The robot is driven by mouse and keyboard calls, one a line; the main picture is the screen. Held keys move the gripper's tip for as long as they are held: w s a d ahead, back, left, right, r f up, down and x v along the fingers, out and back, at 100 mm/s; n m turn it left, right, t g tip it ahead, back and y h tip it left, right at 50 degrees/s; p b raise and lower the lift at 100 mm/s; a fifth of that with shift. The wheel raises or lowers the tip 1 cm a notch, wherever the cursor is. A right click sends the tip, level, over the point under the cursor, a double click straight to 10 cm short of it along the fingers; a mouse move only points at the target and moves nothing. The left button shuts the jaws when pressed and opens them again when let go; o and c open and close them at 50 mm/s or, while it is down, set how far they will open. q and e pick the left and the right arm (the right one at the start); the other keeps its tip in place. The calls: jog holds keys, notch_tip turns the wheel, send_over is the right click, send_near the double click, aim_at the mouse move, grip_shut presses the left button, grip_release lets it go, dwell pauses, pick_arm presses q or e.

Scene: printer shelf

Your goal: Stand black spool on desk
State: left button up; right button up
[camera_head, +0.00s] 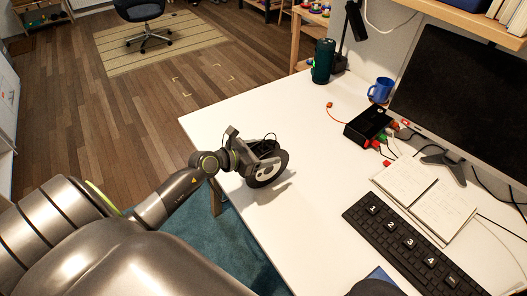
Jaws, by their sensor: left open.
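The black spool (269,173) stands upright on its rim on the white desk (320,215), near the desk's left edge. Its round face with a pale ring shows toward the right, and a shadow lies on the desk beside it. My left gripper (258,160) is at the spool's left side, with its jaws open close around or beside the spool. The gripper hides part of the spool, and I cannot tell whether the fingers touch it.
To the right are a black keyboard (408,243), an open notebook (443,212) and a monitor (465,100). A black box (368,126) with cables, a blue mug (381,90) and a dark green cylinder (323,61) stand farther back. The desk's middle is clear.

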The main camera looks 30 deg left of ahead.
pick_arm(q)
jog(key=shift+r, duration=0.2)
jog(key=v, duration=1.2)
jog(key=shift+b, duration=0.3)
jog(key=shift+a, duration=0.1)
